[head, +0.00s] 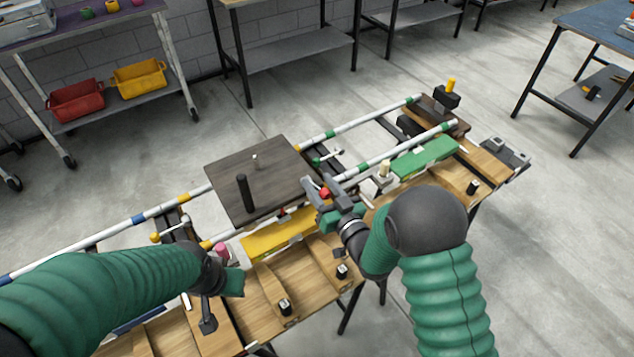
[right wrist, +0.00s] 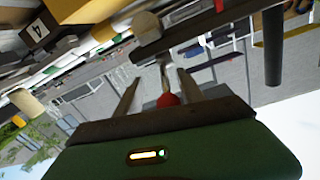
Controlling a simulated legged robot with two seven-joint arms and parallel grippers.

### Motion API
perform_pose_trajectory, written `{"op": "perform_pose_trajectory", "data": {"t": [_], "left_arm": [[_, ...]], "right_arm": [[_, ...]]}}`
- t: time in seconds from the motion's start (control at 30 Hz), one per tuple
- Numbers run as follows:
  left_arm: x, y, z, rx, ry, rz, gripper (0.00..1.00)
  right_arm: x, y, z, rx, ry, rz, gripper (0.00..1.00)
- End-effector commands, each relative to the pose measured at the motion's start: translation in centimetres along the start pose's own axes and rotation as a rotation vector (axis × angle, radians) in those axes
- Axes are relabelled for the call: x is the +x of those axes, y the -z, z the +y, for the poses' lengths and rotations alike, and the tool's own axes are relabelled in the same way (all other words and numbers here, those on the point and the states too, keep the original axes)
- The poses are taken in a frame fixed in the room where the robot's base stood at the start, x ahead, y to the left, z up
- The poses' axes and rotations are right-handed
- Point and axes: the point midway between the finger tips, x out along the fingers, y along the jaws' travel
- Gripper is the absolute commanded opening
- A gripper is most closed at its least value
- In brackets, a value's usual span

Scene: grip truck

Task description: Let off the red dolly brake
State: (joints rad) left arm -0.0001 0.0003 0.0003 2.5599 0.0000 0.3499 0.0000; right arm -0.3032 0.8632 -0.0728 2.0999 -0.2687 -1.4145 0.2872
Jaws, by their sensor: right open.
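The dolly is a dark wooden board (head: 262,175) on two striped rails, with a black upright handle (head: 243,194) and a small pale peg. A red knob (head: 325,192), which looks like the brake's end, shows at the board's right edge. My right gripper (head: 322,186) is open there. In the right wrist view the red knob (right wrist: 168,100) lies between the spread fingers of the right gripper (right wrist: 158,90), close to the palm; I cannot tell whether they touch it. My left gripper (head: 222,282) is low at the left, over the wooden bench; its fingers are not clear.
A yellow block (head: 278,236) and a green block (head: 424,157) lie along the bench near the rails. A pink knob (head: 221,251) is near my left gripper. A cart with red and yellow bins (head: 139,78) stands at the back left.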

Motion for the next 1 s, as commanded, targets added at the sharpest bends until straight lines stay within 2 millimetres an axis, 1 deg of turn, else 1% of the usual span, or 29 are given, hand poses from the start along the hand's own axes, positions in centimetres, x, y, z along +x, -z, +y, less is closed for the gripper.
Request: {"op": "perform_pose_trajectory", "data": {"t": [0.1,0.33,0.37,0.7,1.0], "left_arm": [[0.03,0.0,0.01,0.0,0.0,0.0,0.0],[0.02,-0.01,-0.02,0.0,0.0,0.0,0.0],[0.02,-0.01,-0.02,-0.001,0.0,0.0,0.0],[0.02,-0.01,-0.01,0.0,0.0,0.0,0.0],[0.04,-0.01,-0.01,0.0,0.0,0.0,0.0]], "right_arm": [[0.97,-0.01,-0.34,-0.002,0.001,-0.001,0.46],[1.19,-0.08,-0.45,-0.004,0.001,-0.003,0.46],[1.17,-0.07,-0.4,-0.003,0.001,-0.003,0.44],[0.99,-0.07,-0.23,-0.001,0.0,-0.003,0.0],[0.99,-0.21,-0.2,-0.003,-0.002,-0.006,0.0]]}}
